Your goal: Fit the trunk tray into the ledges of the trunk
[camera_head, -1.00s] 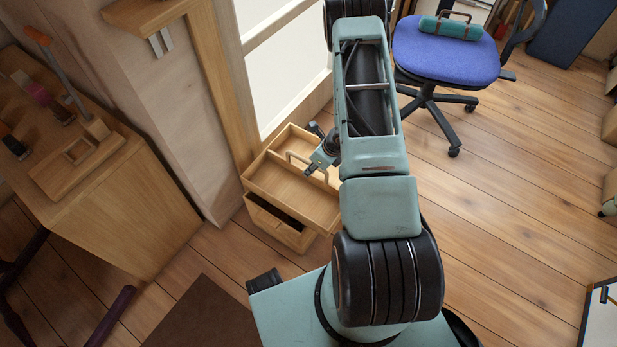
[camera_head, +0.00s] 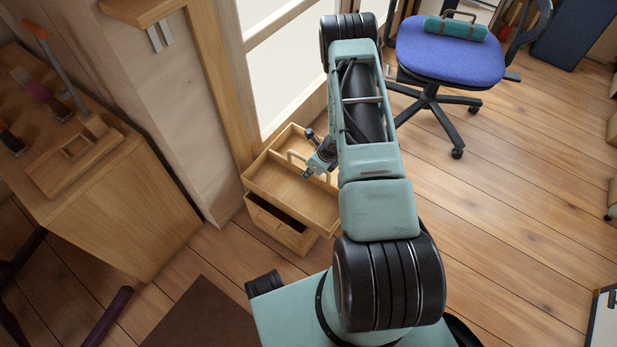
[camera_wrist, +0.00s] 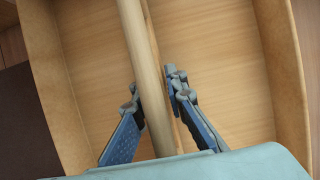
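The trunk tray (camera_head: 272,184) is a light wooden box, open at the top, with a bar handle (camera_wrist: 148,75) across it. It sits over the wooden trunk (camera_head: 277,228), a little askew. A dark gap into the trunk shows along its near side. Whether the tray touches the trunk is not clear. My gripper (camera_head: 312,166) is at the handle. In the wrist view its fingers (camera_wrist: 152,88) lie on both sides of the bar and look closed on it. The ledges are hidden under the tray.
A wooden wall post and a window stand directly behind the trunk. A wooden cabinet (camera_head: 120,215) with tools on top is at the left. A blue office chair (camera_head: 445,55) is at the back right. The floor (camera_head: 510,220) on the right is clear.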

